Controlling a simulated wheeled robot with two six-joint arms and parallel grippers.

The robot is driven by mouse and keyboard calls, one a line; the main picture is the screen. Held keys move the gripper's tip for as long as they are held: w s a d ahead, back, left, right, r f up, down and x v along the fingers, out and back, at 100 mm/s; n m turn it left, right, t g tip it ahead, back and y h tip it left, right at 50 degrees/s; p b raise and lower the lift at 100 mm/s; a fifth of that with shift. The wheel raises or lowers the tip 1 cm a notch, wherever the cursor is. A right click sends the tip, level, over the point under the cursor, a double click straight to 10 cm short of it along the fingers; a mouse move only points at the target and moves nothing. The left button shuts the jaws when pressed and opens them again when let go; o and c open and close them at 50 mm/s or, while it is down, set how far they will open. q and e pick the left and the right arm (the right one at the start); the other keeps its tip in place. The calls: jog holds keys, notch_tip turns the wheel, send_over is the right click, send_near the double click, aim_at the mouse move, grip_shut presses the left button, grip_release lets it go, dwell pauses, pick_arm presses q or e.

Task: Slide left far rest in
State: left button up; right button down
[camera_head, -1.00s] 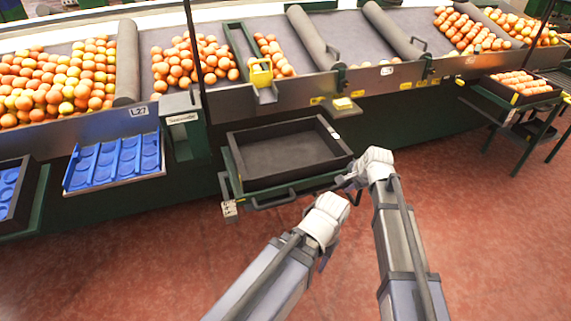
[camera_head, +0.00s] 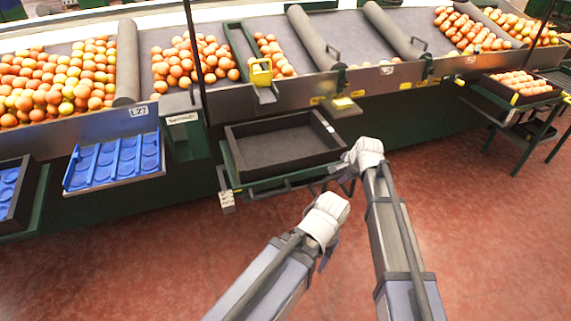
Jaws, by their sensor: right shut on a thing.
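A green pull-out rest (camera_head: 229,166) juts from the front of the sorting line and carries an empty dark crate (camera_head: 236,163). A dark handle bar (camera_head: 268,190) runs along the rest's near edge. My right gripper (camera_head: 346,180) is at the right front corner of the rest, shut on what looks like its handle; the white wrist hides part of the grip. My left gripper (camera_head: 327,256) is over the floor, apart from the rest; its fingers are mostly hidden behind its wrist.
Blue cup trays (camera_head: 116,160) and another dark crate (camera_head: 22,205) stand at the left. Oranges (camera_head: 190,62) lie on the line above. The red floor (camera_head: 480,220) at the right is clear.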

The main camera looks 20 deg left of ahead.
jog(key=w+a, duration=0.3)
jog(key=w, duration=0.2)
jog(key=shift+a, duration=0.3)
jog(key=shift+c, duration=2)
grip_release()
jog(key=shift+r, duration=0.1)
notch_tip(320, 180, up, 7)
jog(key=p, duration=0.7)
